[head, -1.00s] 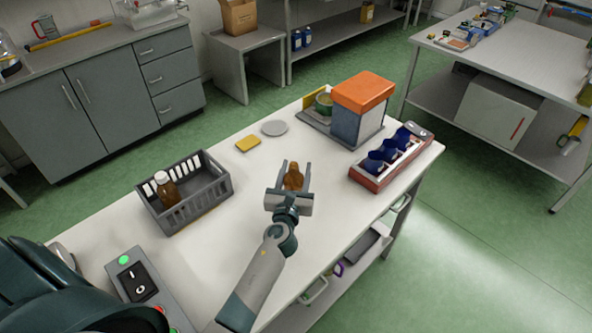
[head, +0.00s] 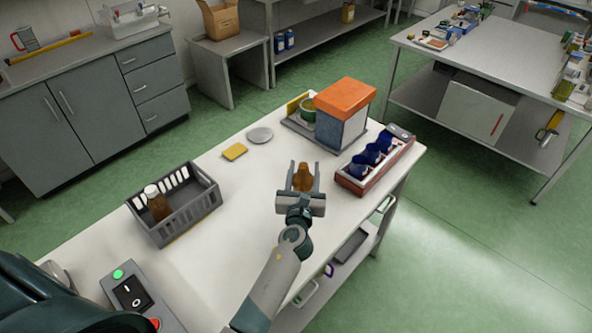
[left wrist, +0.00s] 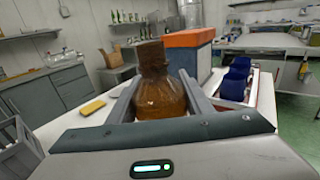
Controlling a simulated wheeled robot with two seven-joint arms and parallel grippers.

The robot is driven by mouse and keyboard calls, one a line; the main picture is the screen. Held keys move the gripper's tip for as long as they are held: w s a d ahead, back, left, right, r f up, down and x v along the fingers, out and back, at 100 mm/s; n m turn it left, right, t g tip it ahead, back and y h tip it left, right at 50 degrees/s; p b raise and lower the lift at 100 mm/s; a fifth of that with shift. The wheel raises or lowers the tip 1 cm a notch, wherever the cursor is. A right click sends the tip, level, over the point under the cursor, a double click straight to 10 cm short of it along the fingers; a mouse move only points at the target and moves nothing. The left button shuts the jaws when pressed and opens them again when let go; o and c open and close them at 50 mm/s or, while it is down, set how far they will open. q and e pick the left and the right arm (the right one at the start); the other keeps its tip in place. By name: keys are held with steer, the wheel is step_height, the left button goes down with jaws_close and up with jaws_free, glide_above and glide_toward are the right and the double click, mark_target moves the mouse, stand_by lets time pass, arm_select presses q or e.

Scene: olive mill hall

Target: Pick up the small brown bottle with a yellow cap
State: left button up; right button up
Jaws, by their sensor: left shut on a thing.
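A small brown, translucent bottle (head: 303,179) with a brown cap stands between the fingers of my left gripper (head: 305,168) over the right part of the white table. My left gripper is shut on it. In the left wrist view, the bottle (left wrist: 160,97) is upright between the two grey fingers, its cap dark brown rather than clearly yellow. Its base is hidden, so I cannot tell its height over the table. Another brown bottle (head: 158,205), with a white cap, stands in the grey crate (head: 193,218) at the left. My right gripper is not in view.
An orange-topped box (head: 345,97) stands at the table's back, and a red tray (head: 372,180) with blue cups lies close right of my gripper. A yellow sponge-like block (head: 234,152) and grey plate (head: 260,135) lie behind. The middle of the table is clear.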

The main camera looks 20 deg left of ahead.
arm_select(q)
steer(key=d+r, duration=0.1)
steer(key=d+r+p, duration=0.1)
steer(key=d, duration=0.1)
steer(key=w+d+r, duration=0.1)
steer(key=d, duration=0.1)
steer(key=shift+p, duration=0.3)
steer(key=shift+r, duration=0.1)
stand_by(0.4)
stand_by(0.4)
steer(key=shift+s, duration=0.15)
steer(key=s+f+n+g+y+b, duration=0.1)
steer(key=s+n+y+b, duration=0.1)
steer(key=s+b, duration=1.3)
steer(key=shift+s+a+y, duration=0.2)
steer(key=shift+s+y, duration=0.4)
steer(key=shift+s, duration=1.3)
